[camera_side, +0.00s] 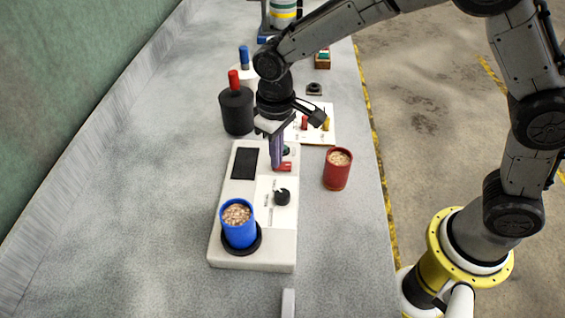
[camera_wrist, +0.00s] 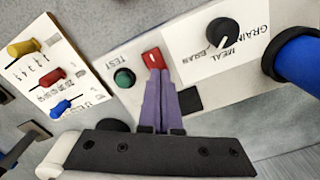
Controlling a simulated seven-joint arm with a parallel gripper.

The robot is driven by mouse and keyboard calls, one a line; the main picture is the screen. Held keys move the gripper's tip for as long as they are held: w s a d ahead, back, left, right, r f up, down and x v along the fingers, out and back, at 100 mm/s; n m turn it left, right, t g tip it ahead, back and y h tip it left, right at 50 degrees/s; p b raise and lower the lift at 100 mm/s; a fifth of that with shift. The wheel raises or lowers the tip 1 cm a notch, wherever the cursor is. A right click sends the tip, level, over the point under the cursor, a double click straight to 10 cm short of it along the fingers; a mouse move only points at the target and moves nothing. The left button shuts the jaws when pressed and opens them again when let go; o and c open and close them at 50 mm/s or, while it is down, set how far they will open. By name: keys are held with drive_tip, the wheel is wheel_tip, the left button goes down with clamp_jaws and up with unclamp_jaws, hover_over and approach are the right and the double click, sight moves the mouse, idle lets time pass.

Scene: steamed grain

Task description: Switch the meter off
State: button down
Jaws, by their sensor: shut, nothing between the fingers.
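The meter (camera_side: 231,190) is a long pale box with a dark display (camera_side: 244,163), a black knob (camera_side: 282,197) and a red switch (camera_side: 286,166). In the wrist view the red switch (camera_wrist: 153,58) sits beside a green button (camera_wrist: 124,77) marked TEST and the knob (camera_wrist: 222,32). My gripper (camera_side: 277,165) has purple fingers, shut and empty. In the wrist view the fingertips (camera_wrist: 158,72) are right at the red switch and cover its near end; I cannot tell whether they touch it. A blue cup of grain (camera_side: 238,226) stands on the meter's round black pad (camera_side: 256,243).
A red cup of grain (camera_side: 337,170) stands right of the meter. Behind is a white panel (camera_wrist: 50,72) with yellow, red and blue levers. A dark bottle with a red top (camera_side: 237,108) stands at the back left. The bench left of the meter is clear.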

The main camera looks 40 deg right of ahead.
drive_tip(key=shift+r, duration=3.5)
drive_tip(key=s+d+r+m+t, duration=0.35)
drive_tip(key=s+d+r, duration=0.45)
drive_tip(key=d+r, duration=0.5)
drive_tip(key=s+d+f+t, duration=0.1)
drive_tip(key=s+d+f, duration=0.1)
drive_tip(key=s, duration=0.5)
drive_tip(key=s+d+f+t, duration=0.1)
drive_tip(key=s+d+f, duration=0.2)
drive_tip(key=s, duration=0.4)
drive_tip(key=shift+f, duration=0.25)
